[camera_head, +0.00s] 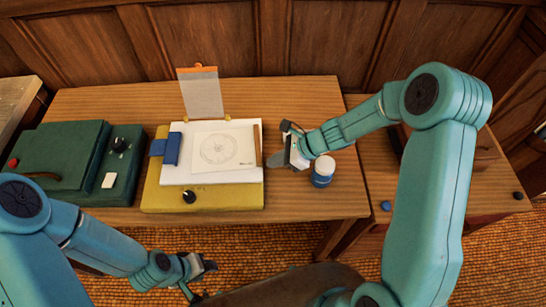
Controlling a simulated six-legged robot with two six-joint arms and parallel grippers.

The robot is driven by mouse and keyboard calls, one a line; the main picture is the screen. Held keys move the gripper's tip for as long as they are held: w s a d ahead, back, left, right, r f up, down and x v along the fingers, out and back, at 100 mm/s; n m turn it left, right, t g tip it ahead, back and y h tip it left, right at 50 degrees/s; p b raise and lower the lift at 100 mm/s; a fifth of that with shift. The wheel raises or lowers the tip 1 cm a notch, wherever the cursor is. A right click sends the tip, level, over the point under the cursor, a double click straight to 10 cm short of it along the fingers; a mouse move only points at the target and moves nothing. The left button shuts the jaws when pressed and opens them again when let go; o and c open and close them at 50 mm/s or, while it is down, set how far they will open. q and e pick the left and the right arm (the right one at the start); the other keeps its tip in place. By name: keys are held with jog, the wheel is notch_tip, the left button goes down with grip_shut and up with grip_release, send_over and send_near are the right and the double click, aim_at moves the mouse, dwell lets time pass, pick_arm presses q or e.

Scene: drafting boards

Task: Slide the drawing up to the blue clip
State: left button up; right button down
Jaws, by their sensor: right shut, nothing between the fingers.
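The drawing (235,149), a pale sheet with a circular figure, lies flat on a white board (190,178) set on a yellow base (225,200). The blue clip (173,149) stands at the board's left edge, with a gap between it and the drawing. A brown strip (258,145) runs along the board's right side. My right gripper (285,165) is shut and empty, just right of the board. My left gripper (205,281) is low in the view, in front of the table and away from the drawing; its fingers look spread apart.
A blue jar with a white lid (322,172) stands close to my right gripper. A green case (70,160) with a knob and switch is at left. An upright translucent panel with an orange top (200,93) rises behind the board. Table space is free behind the jar.

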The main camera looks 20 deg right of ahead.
jog(key=shift+w+a, duration=0.3)
jog(key=shift+a, duration=0.05)
jog(key=shift+a, duration=0.1)
jog(key=a, duration=0.1)
jog(key=w+a+b, duration=0.1)
jog(key=a, duration=0.1)
jog(key=shift+w, duration=0.15)
jog(key=shift+d, duration=0.2)
